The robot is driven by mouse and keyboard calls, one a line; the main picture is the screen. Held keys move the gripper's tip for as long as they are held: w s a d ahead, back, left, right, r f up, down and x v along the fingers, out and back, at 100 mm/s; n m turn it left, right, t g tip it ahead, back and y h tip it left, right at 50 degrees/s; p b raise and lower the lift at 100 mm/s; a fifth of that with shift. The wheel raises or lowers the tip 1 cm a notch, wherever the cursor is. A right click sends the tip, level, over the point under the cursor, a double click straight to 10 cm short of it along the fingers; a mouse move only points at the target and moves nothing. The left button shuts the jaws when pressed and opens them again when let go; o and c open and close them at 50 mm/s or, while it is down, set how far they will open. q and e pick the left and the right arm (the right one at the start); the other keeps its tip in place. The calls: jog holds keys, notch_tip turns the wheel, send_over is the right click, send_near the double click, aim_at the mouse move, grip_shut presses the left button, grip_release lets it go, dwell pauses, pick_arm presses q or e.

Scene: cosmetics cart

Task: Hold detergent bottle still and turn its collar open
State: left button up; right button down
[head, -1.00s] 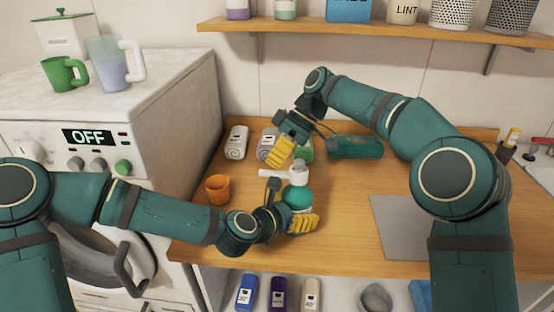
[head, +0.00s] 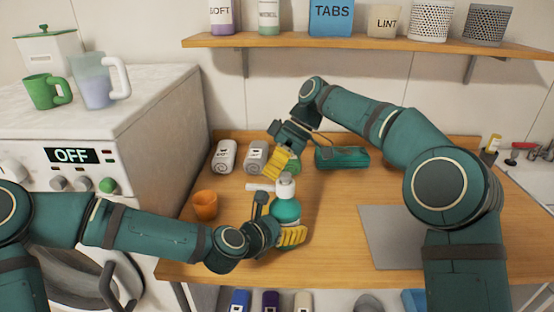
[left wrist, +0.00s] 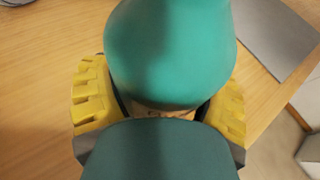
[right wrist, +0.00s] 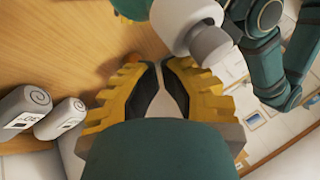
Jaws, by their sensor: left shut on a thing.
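The detergent bottle (head: 286,211) is teal and stands upright on the wooden counter, with a white collar and pump head (head: 286,187) whose spout points left. My left gripper (head: 291,237) is shut on its lower body; the left wrist view shows yellow fingers on both sides of the teal body (left wrist: 170,50). My right gripper (head: 277,163) is above and slightly left of the pump head, apart from the collar. In the right wrist view its fingers (right wrist: 162,72) are empty with a narrow gap between them, and the white pump head (right wrist: 208,42) is beyond them, right.
The washing machine (head: 160,120) borders the left.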

jog(key=v, duration=0.6)
jog(key=shift+r, duration=0.15)
pick_arm(q)
jog(key=o, duration=1.2)
jog(key=shift+s, duration=0.1)
jog(key=shift+c, duration=0.2)
pick_arm(e)
jog(key=shift+d, duration=0.1)
